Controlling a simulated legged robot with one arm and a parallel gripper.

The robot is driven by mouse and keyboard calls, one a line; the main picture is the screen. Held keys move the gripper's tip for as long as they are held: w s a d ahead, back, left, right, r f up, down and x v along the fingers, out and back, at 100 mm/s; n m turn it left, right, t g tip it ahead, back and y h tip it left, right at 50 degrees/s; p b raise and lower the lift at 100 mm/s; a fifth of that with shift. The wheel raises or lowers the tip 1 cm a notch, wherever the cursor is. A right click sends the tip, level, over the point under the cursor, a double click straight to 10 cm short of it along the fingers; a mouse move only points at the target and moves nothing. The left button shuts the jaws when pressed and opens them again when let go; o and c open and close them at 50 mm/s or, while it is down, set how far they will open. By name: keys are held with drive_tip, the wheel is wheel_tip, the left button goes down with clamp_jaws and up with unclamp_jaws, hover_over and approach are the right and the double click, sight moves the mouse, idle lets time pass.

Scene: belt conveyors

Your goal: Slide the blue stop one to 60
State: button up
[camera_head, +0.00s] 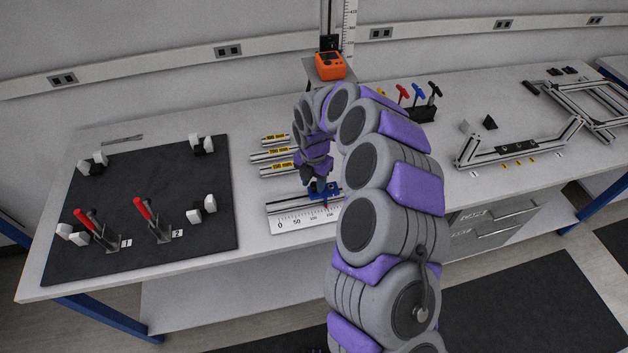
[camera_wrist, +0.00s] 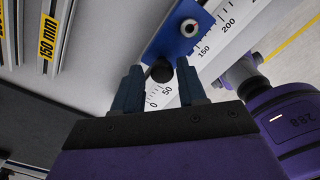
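The blue stop (camera_head: 332,190) sits on a silver rail above a white ruler (camera_head: 291,222), near the 100 to 150 marks, to the right of 50. A small red mark shows at its front edge. In the wrist view the blue stop (camera_wrist: 173,34) carries a silver bolt and a black knob (camera_wrist: 162,71). My gripper (camera_wrist: 160,78) is open, with its two fingers on either side of the black knob; I cannot tell whether they touch it. In the head view my gripper (camera_head: 318,184) is just above the stop, and my arm hides the ruler's right end.
Yellow-labelled bars (camera_head: 272,154) lie behind the rail. A black board (camera_head: 150,205) with red-handled clamps is at left. An orange device (camera_head: 330,66) and coloured-handled tools (camera_head: 418,95) stand behind. An aluminium frame (camera_head: 515,148) is at right.

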drive_tip(key=shift+a, duration=0.2)
drive_tip(key=shift+c, duration=1.4)
drive_tip(key=shift+w+d, duration=0.1)
drive_tip(key=shift+d, duration=0.4)
clamp_jaws()
drive_tip(key=shift+a+r, duration=0.1)
drive_tip(key=shift+a, duration=0.05)
drive_tip(key=a, duration=0.3)
drive_tip(key=s+a+p, duration=0.1)
drive_tip(key=a, duration=0.2)
drive_tip(key=s+a+p, duration=0.1)
drive_tip(key=a, duration=0.1)
drive_tip(key=shift+s+a, duration=0.2)
drive_tip(key=shift+a, duration=0.2)
drive_tip(key=shift+d, duration=0.1)
drive_tip(key=o, duration=0.5)
unclamp_jaws()
drive_tip(key=shift+d, duration=0.15)
